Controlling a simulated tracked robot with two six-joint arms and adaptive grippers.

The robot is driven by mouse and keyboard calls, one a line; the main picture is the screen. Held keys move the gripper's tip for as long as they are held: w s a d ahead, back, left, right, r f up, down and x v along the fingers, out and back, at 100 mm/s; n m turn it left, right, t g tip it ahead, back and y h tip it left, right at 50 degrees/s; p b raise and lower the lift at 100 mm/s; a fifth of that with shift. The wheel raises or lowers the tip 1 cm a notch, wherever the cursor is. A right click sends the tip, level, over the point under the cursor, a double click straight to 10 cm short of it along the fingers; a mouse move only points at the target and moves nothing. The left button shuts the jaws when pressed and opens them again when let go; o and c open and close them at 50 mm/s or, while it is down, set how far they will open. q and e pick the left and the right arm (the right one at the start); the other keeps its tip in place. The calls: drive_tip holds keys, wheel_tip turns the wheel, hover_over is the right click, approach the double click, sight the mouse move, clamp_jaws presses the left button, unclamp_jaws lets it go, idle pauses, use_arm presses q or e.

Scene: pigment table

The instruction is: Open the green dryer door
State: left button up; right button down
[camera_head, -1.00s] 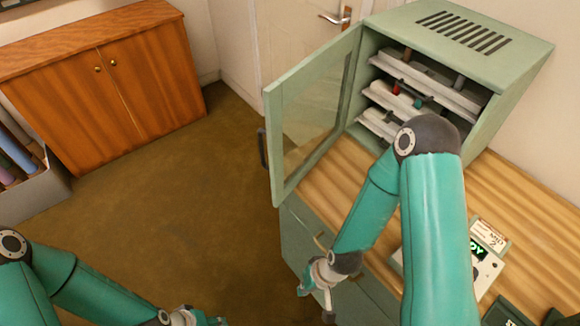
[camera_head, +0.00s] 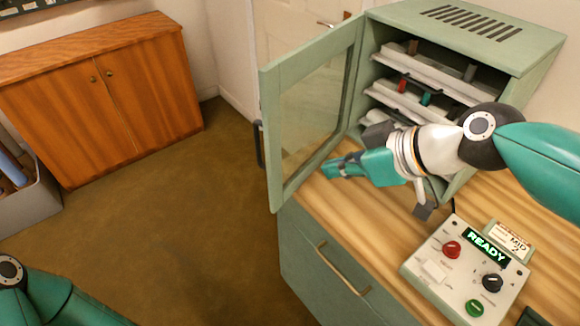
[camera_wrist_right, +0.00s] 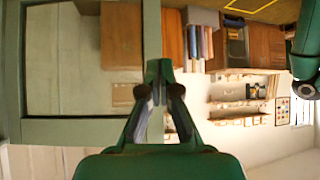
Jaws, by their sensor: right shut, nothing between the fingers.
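The green dryer (camera_head: 530,85) stands on the wooden worktop at the upper right of the head view. Its glazed door (camera_head: 271,140) is swung wide open to the left, with the dark handle (camera_head: 260,145) on its outer side. My right gripper (camera_head: 326,170) is shut and empty, low in front of the dryer opening, pointing at the inner side of the door. The wrist view shows its closed fingers (camera_wrist_right: 158,75) in front of the door frame (camera_wrist_right: 75,131); I cannot tell whether they touch. My left gripper is outside the head view; only its arm shows at lower left.
Inside the dryer are pale shelves (camera_head: 432,72) with small coloured pieces. A control box (camera_head: 440,290) with a READY display and knobs sits on the worktop. A drawer front (camera_head: 320,272) is below. Floor left of the door is clear up to a wooden cabinet (camera_head: 100,110).

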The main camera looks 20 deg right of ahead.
sight(272, 169)
drive_tip(key=x, duration=0.4)
drive_tip(key=r+p+x, duration=0.1)
drive_tip(key=x, duration=0.2)
drive_tip(key=w+p+x, duration=0.1)
drive_tip(key=x, duration=0.3)
drive_tip(key=shift+w+a+r, duration=0.1)
drive_tip(key=shift+w+a, duration=0.2)
drive_tip(key=shift+a, duration=0.25)
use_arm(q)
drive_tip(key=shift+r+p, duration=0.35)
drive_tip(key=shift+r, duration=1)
use_arm(e)
drive_tip(key=shift+w+a, duration=0.3)
drive_tip(key=shift+w, duration=0.15)
